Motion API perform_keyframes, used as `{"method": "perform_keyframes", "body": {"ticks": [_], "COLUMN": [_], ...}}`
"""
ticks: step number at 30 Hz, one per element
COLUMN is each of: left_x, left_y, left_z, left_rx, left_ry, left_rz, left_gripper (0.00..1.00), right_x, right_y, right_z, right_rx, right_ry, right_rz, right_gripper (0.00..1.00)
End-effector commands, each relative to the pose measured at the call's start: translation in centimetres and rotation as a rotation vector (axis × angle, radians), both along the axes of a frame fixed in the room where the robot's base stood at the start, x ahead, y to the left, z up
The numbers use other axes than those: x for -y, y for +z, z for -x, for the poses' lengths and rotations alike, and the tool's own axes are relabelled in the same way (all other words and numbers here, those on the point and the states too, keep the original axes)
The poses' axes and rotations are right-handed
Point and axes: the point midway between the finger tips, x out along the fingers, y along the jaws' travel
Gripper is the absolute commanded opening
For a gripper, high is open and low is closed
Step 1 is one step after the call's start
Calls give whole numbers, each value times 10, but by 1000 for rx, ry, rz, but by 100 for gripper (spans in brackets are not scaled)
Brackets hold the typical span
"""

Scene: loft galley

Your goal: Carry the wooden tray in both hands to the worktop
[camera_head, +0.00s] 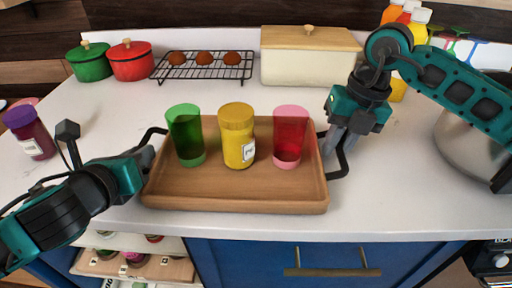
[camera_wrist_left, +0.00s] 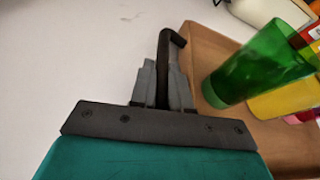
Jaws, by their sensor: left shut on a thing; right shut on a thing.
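The wooden tray (camera_head: 236,193) is level at the front edge of the white worktop; whether it touches the surface I cannot tell. My left gripper (camera_head: 148,158) is shut on the tray's left black handle (camera_head: 158,131). In the left wrist view, my left gripper (camera_wrist_left: 162,85) has its fingers around the handle (camera_wrist_left: 165,60), beside the green cup (camera_wrist_left: 258,65). My right gripper (camera_head: 330,145) is shut on the right black handle (camera_head: 345,160).
Behind stand green (camera_head: 90,62) and red pots (camera_head: 130,60), a wire rack (camera_head: 203,66) with brown buns, and a cream bread bin (camera_head: 308,57). A purple jar (camera_head: 29,132) is at left, a steel pot (camera_head: 470,140) at right. White worktop (camera_head: 225,97) behind the tray is clear.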

Motion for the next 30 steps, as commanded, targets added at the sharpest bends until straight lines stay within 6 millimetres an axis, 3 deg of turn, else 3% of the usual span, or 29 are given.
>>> {"method": "perform_keyframes", "body": {"ticks": [2, 3, 10, 22, 30], "left_x": [2, 2, 1, 2, 2], "left_y": [-5, -4, -3, 3, 31], "left_z": [0, 1, 0, 1, 0], "left_rx": [4, 0, -1, 3, 4], "left_ry": [-5, -5, -3, -5, -5], "left_rz": [4, 3, 2, 5, 5], "left_gripper": [0, 19, 41, 42, 42], "right_x": [-2, -1, -1, -2, -2], "right_y": [-5, -4, -3, 2, 31], "right_z": [-1, 0, 0, 0, 0], "right_rx": [5, 3, 2, 2, 3], "right_ry": [3, 3, 2, 3, 3], "right_rz": [-5, -4, -2, -4, -6], "right_gripper": [0, 22, 44, 45, 45]}}
